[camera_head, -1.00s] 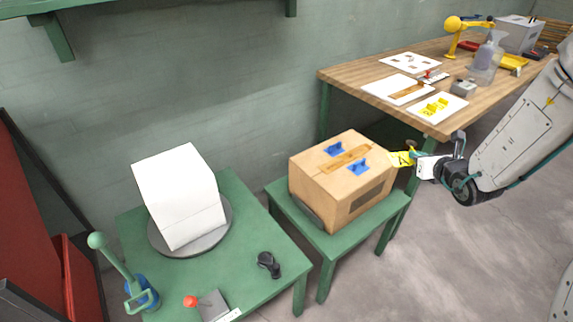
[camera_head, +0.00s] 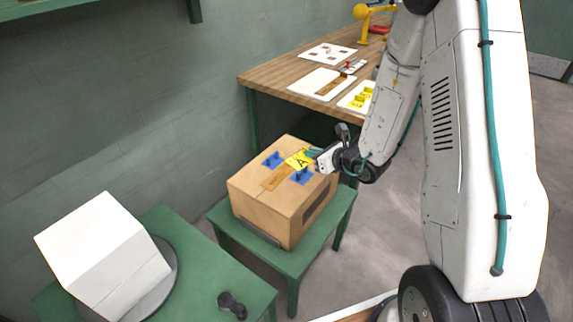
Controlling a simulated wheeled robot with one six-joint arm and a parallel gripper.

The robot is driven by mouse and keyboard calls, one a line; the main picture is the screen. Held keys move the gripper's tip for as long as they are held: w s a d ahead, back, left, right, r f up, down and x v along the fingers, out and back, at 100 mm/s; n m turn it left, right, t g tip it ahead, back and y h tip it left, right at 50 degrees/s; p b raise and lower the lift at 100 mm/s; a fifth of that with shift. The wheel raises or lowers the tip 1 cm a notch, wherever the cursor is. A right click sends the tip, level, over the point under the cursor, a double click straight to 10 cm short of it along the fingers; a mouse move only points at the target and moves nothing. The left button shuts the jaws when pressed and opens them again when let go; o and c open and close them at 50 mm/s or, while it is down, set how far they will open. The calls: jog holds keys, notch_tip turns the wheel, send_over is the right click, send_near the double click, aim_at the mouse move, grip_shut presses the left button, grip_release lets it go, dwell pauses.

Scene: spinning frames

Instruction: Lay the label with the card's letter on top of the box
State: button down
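The cardboard box (camera_head: 265,207) stands on a small green table, with brown tape and two blue patches bearing small upright pieces on its top. My gripper (camera_head: 313,157) is at the right end of the box top and holds a yellow label (camera_head: 299,159) with a black letter that looks like A. The label is over the box top between the blue patches; I cannot tell whether it touches. The fingers are small here but appear closed on the label's right edge. The white block (camera_head: 105,255) sits tilted on a grey round turntable (camera_head: 165,285); no letter shows on it.
The wooden workbench (camera_head: 270,80) behind holds white cards, one with yellow labels (camera_head: 362,97), and a yellow lamp (camera_head: 365,12). A black object (camera_head: 232,305) lies on the front green table (camera_head: 200,250). My arm fills the right side.

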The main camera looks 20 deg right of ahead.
jog(key=s+d+f+n+g+y, duration=0.1)
jog(key=s+d+f+n+y, duration=0.1)
jog(key=s+d+f, duration=0.5)
send_over(290, 188)
jog(key=shift+s+d+f, duration=0.1)
jog(key=shift+d+f, duration=0.05)
jog(key=shift+f, duration=0.45)
jog(key=shift+s+d+f, duration=0.1)
jog(key=shift+f, duration=0.5)
jog(key=f, duration=0.3)
jog(key=shift+w+a+f, duration=0.2)
jog(key=shift+w+f, duration=0.1)
jog(key=c, duration=1.6)
grip_release()
